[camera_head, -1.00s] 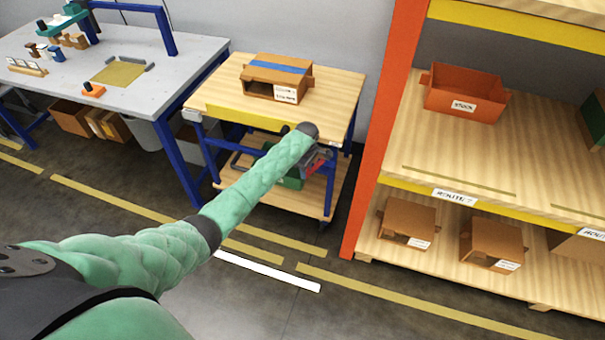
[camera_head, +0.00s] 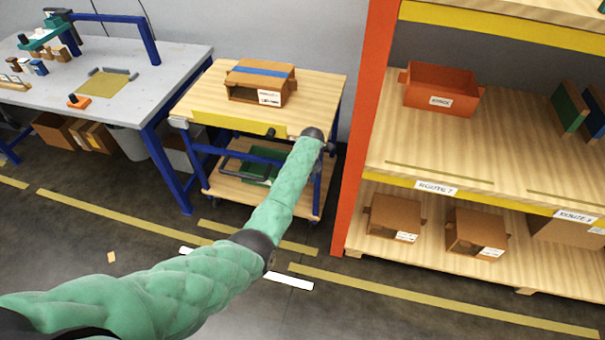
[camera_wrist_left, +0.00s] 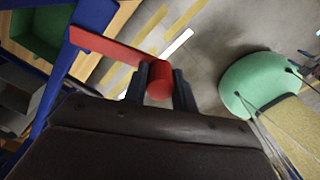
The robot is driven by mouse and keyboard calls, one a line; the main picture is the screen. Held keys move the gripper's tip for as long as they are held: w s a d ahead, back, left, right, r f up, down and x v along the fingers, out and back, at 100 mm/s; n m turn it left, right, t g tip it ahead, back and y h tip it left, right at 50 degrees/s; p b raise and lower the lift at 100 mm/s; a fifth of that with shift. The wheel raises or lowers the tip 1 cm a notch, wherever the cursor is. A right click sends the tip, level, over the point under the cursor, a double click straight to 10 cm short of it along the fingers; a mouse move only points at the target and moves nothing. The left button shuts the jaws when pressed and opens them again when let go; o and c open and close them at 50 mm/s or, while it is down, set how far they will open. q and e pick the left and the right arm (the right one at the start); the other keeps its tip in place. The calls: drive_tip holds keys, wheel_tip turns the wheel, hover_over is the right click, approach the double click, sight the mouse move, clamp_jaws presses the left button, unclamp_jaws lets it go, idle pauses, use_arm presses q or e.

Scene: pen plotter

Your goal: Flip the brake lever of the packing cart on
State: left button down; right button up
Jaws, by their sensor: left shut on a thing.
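The packing cart (camera_head: 316,95) has a wooden top, a blue frame and a lower wooden shelf. Its red brake lever (camera_wrist_left: 105,45) shows in the left wrist view as a flat arm running from the blue frame to a round red knob (camera_wrist_left: 160,80). My left gripper (camera_wrist_left: 158,86) is shut on this knob, with a dark finger on each side. In the head view my left arm reaches to the cart's right front corner. There, its wrist and forearm hide the lever and most of the gripper. My right gripper is not in view.
An open cardboard box (camera_head: 260,84) with a blue stripe stands on the cart, and a green bin (camera_head: 250,166) on its lower shelf. A shelf rack with an orange post (camera_head: 364,130) stands close on the right. A workbench (camera_head: 130,108) is at left. Floor in front is open.

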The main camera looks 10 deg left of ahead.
use_arm(q)
drive_tip(key=shift+w+d+n, duration=0.1)
drive_tip(key=shift+d+n, duration=0.2)
drive_tip(key=shift+d, duration=0.2)
drive_tip(key=shift+w+d+n, duration=0.1)
drive_tip(key=shift+n, duration=0.3)
drive_tip(key=shift+w+d+r, duration=0.1)
drive_tip(key=shift+d, duration=0.05)
drive_tip(key=c, duration=1.5)
unclamp_jaws()
drive_tip(key=o, duration=0.4)
drive_tip(key=shift+r+b, duration=1.15)
drive_tip(key=shift+r, duration=2.7)
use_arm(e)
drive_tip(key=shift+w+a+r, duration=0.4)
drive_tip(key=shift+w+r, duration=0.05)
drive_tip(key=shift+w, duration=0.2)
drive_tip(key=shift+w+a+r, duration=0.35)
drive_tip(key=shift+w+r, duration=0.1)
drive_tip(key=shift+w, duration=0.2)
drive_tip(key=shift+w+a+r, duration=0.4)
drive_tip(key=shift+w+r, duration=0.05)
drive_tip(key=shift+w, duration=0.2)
